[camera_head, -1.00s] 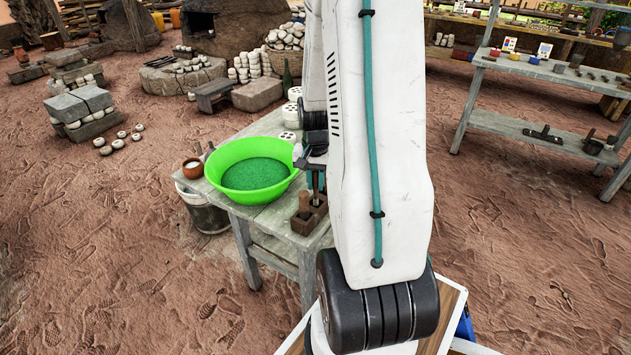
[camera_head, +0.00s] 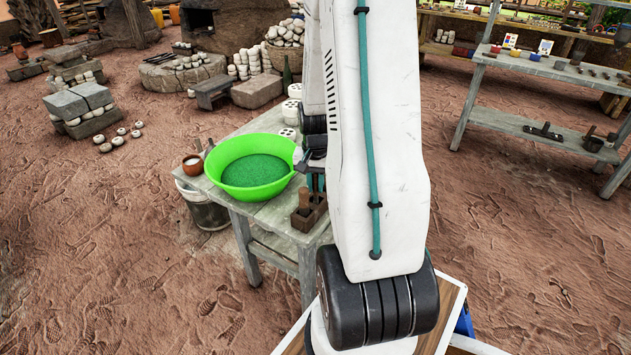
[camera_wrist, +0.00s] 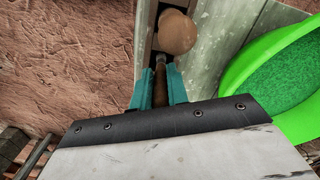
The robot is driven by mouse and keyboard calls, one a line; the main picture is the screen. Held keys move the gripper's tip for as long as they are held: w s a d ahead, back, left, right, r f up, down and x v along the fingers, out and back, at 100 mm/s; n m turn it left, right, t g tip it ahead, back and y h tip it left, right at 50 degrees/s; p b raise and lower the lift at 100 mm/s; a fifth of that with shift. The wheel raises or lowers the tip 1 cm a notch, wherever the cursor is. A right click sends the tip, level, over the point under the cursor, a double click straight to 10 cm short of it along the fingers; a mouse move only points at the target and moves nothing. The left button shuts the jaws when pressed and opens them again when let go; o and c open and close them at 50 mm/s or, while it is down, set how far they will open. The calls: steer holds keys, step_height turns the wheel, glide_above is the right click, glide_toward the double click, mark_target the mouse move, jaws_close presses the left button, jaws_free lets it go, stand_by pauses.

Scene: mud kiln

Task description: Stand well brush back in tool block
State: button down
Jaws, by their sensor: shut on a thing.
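My gripper (camera_wrist: 160,88) is shut on the well brush (camera_wrist: 160,68), a thin brown handle with a metal band, held between two teal fingers. In the head view my gripper (camera_head: 317,182) is directly over the dark wooden tool block (camera_head: 309,216), on the front right corner of the grey table. A wooden tool with a round knob (camera_wrist: 177,32) stands in the block beside the brush.
A bright green basin (camera_head: 255,165) sits on the table (camera_head: 265,211), close left of the block and gripper. White perforated pieces (camera_head: 291,112) stand behind the basin.

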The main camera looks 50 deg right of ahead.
steer(key=shift+f, duration=0.55)
steer(key=c, duration=0.7)
jaws_free()
steer(key=shift+r, duration=3.05)
